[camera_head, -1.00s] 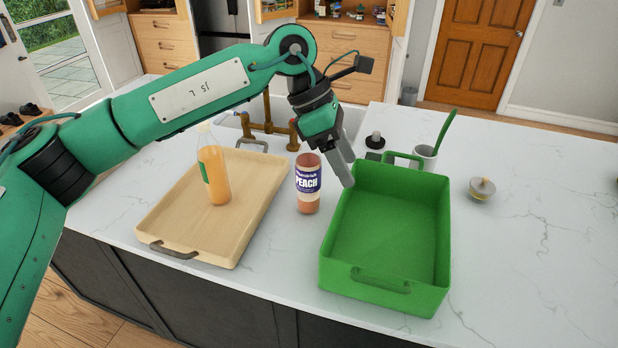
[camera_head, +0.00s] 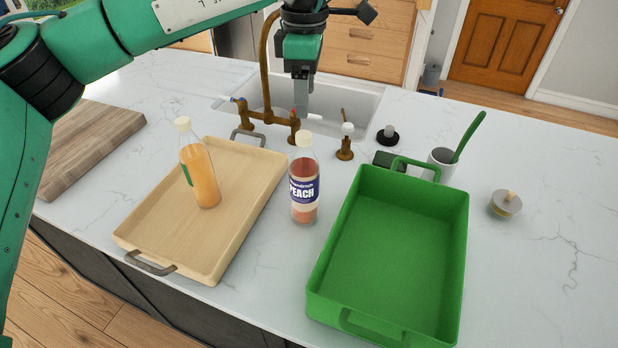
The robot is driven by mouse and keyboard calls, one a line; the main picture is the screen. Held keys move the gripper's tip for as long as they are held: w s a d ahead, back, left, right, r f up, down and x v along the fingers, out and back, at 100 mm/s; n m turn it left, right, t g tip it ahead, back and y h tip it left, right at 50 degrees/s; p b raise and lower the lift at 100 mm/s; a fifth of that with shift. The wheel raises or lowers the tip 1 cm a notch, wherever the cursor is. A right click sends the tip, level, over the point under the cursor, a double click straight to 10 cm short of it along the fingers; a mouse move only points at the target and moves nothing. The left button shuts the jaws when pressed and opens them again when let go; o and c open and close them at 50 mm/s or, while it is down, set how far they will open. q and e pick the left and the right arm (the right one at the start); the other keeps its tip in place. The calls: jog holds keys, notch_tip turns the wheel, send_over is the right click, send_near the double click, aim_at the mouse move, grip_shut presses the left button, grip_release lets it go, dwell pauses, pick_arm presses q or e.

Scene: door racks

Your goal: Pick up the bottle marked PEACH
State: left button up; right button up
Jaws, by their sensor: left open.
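The PEACH bottle (camera_head: 304,188) stands upright on the white counter, between the wooden tray and the green bin. It has a white cap, reddish contents and a dark blue label reading PEACH. My left gripper (camera_head: 302,105) points downward behind and above the bottle in the picture, apart from it, near the sink. It is open and empty; its fingers overlap in this view. My right gripper is not in view.
A wooden tray (camera_head: 158,232) holds an orange juice bottle (camera_head: 200,172). A green bin (camera_head: 455,262) stands to the right. A brass faucet (camera_head: 265,70), sink (camera_head: 355,100), soap dispenser (camera_head: 345,147) and grey cup (camera_head: 440,162) are behind. A cutting board (camera_head: 95,140) lies left.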

aim_at(304, 134)
pick_arm(q)
jog(key=f, duration=0.3)
jog(key=f+p, duration=0.1)
jog(key=f, duration=0.2)
jog(key=shift+s+a, duration=0.1)
jog(key=shift+s, duration=0.1)
jog(key=shift+w+f, duration=0.1)
jog(key=shift+f, duration=0.2)
jog(key=shift+f+p, duration=0.85)
jog(key=shift+p, duration=0.25)
notch_tip(304, 134, down, 3)
jog(key=shift+w+f+p, duration=0.15)
jog(key=shift+p, duration=0.5)
jog(key=shift+f, duration=0.2)
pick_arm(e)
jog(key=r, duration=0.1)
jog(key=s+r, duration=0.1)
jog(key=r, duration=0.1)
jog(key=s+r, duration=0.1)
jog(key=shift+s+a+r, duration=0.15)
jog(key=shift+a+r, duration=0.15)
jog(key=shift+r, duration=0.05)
pick_arm(q)
jog(key=c, duration=1.3)
grip_shut()
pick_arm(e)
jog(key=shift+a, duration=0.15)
